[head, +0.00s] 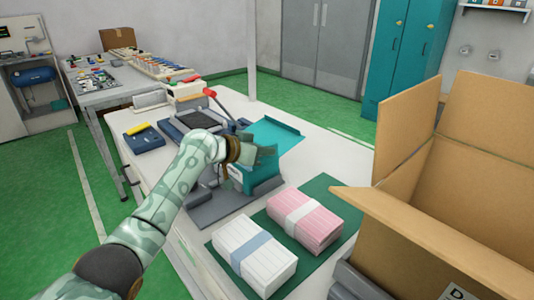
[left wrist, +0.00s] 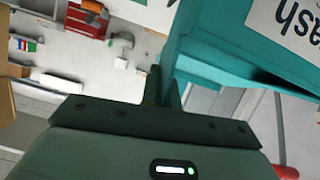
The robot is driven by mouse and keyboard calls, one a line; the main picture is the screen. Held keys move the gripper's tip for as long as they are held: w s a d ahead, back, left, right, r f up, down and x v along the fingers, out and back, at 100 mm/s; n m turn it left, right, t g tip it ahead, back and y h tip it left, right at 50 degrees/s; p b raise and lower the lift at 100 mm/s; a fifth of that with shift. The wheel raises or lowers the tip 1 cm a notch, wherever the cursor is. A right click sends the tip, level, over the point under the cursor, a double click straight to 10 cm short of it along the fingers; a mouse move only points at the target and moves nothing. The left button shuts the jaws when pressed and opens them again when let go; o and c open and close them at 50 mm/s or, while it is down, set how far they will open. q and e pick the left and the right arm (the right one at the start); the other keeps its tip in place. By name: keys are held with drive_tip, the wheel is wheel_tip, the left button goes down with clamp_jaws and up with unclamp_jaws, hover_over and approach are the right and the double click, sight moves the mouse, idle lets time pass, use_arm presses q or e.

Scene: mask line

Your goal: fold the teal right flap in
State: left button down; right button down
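A teal carton (head: 264,181) stands on a grey fixture on the white bench in the middle of the head view. A teal flap (head: 277,132) spreads outward from it to the back right. My left gripper (head: 266,151) is over the carton's top, near the base of this flap. In the left wrist view its two fingers (left wrist: 164,88) are close together beside a teal panel (left wrist: 205,62). I cannot tell whether any card lies between them. The gripper hides part of the carton's top. My right gripper is not in view.
White (head: 254,252) and pink (head: 304,221) banded stacks lie on a green mat (head: 336,193) in front. A large open cardboard box (head: 430,240) stands at the right. A red-handled lever (head: 222,105) rises behind the gripper. A blue pad (head: 144,140) lies left.

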use_arm(q)
drive_tip(key=shift+w+a+f+n+g+h+b, duration=0.15)
drive_tip(key=shift+w+a+n+g+h+b, duration=0.15)
drive_tip(key=shift+n+b, duration=0.25)
drive_tip(key=shift+w+a+f+n+g+h+b, duration=0.2)
drive_tip(key=shift+n+g+h+b, duration=0.15)
drive_tip(key=shift+n, duration=0.3)
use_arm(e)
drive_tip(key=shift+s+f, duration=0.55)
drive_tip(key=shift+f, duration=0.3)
use_arm(q)
drive_tip(key=shift+r, duration=0.1)
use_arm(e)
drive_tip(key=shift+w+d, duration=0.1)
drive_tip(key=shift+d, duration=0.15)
use_arm(q)
drive_tip(key=c, duration=1.6)
unclamp_jaws()
drive_tip(key=shift+c, duration=0.2)
